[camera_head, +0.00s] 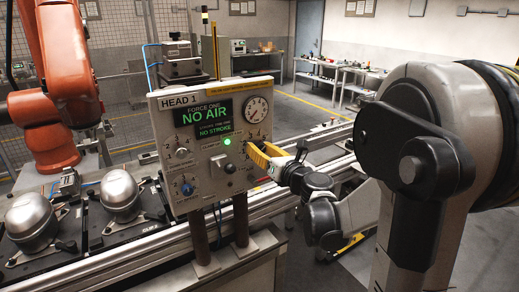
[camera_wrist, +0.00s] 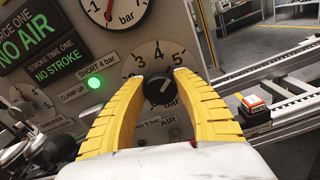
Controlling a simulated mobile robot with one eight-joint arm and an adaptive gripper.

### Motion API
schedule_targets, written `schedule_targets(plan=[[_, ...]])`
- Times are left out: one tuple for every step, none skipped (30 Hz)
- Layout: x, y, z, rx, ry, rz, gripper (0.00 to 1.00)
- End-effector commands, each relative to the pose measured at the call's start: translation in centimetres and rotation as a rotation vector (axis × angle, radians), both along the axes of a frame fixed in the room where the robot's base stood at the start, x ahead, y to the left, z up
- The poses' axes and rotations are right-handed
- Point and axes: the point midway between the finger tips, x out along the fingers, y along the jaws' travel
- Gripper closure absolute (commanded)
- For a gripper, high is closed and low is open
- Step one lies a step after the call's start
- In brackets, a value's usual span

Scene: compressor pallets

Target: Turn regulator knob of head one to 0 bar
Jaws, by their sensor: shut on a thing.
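The head one panel (camera_head: 208,190) stands upright in the head view, its screen (camera_head: 203,118) reading NO AIR and NO STROKE. The dark regulator knob (camera_wrist: 157,91) sits on a round scale plate (camera_wrist: 158,58) with 3, 4, 5 and bar visible. Its white mark slants toward the upper right, roughly between 4 and 5. The yellow fingers of my gripper (camera_wrist: 161,78) are shut on the knob, one on each side. They hide parts of the scale. In the head view my gripper (camera_head: 252,147) reaches the panel's right side and hides the knob.
A green lamp (camera_head: 227,141) is lit on the panel. Other knobs, including a blue one (camera_head: 188,187), are to the left. A rail runs behind the panel.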

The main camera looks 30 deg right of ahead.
Motion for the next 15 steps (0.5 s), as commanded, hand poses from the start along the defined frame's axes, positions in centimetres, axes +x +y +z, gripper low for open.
schedule_targets(plan=[[0.05, 0.0, 0.03, -0.029, -0.002, 0.0, 0.95], [0.05, 0.01, 0.03, -0.05, -0.003, 0.0, 0.95], [0.05, 0.03, 0.03, -0.082, -0.004, 0.0, 0.95], [0.06, 0.04, 0.03, -0.107, -0.005, 0.0, 0.95], [0.06, 0.06, 0.03, -0.134, -0.006, 0.0, 0.95], [0.06, 0.07, 0.04, -0.17, -0.007, 0.0, 0.95], [0.06, 0.08, 0.04, -0.199, -0.008, 0.0, 0.95], [0.06, 0.08, 0.04, -0.227, -0.009, 0.0, 0.95], [0.06, 0.1, 0.03, -0.265, -0.01, 0.0, 0.95], [0.06, 0.12, 0.04, -0.294, -0.011, 0.0, 0.95], [0.07, 0.13, 0.04, -0.323, -0.012, 0.0, 0.95], [0.07, 0.14, 0.03, -0.361, -0.013, 0.0, 0.95], [0.06, 0.15, 0.03, -0.389, -0.014, 0.0, 0.95], [0.06, 0.16, 0.04, -0.418, -0.015, 0.0, 0.95], [0.06, 0.17, 0.03, -0.456, -0.017, 0.0, 0.95]])
